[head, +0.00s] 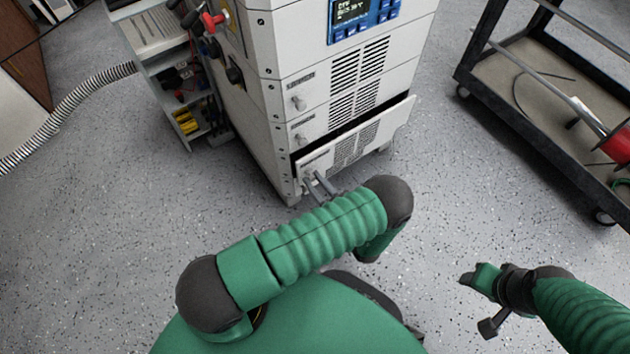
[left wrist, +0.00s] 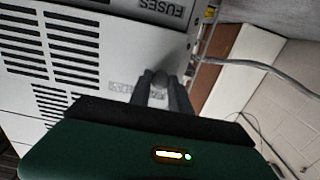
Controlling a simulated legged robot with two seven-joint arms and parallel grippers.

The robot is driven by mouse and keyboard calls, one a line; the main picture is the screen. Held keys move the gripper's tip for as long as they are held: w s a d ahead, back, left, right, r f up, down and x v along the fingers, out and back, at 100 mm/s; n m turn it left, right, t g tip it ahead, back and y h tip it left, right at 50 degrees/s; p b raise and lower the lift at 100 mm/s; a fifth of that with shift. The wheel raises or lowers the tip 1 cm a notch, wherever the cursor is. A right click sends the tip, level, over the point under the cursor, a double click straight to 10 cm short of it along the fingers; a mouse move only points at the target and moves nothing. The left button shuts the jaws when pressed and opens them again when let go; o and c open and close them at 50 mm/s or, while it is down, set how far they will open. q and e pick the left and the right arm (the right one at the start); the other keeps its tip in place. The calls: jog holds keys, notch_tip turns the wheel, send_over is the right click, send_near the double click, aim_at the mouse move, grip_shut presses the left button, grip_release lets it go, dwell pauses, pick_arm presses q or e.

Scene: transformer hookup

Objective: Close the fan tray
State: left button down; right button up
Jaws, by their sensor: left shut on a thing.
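The fan tray (head: 362,140) is the lowest grey-white drawer of the cabinet, with vent slots on its front. It stands partly out, with a dark gap along its top edge, wider at the right. My left gripper (head: 317,184) is at the left end of the tray's front. In the left wrist view, its two fingers (left wrist: 160,88) are shut on the tray's small round knob (left wrist: 160,79), one finger on each side.
The cabinet (head: 285,95) has two closed vented drawers above the tray and a blue display (head: 362,14). A shelf unit (head: 180,80) with tools stands at its left, near a ribbed hose (head: 70,107). A dark cart (head: 540,95) stands right. Floor between is clear.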

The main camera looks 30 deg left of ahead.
pick_arm(q)
jog(key=shift+w+a, duration=0.1)
dwell(0.3)
jog(key=x, duration=0.3)
jog(key=shift+w+a+p, duration=0.2)
jog(key=shift+a+p, duration=0.1)
jog(key=shift+p, duration=0.05)
jog(key=c, duration=1.5)
grip_release()
jog(key=shift+c, duration=0.2)
jog(key=o, duration=0.3)
jog(key=shift+a, duration=0.1)
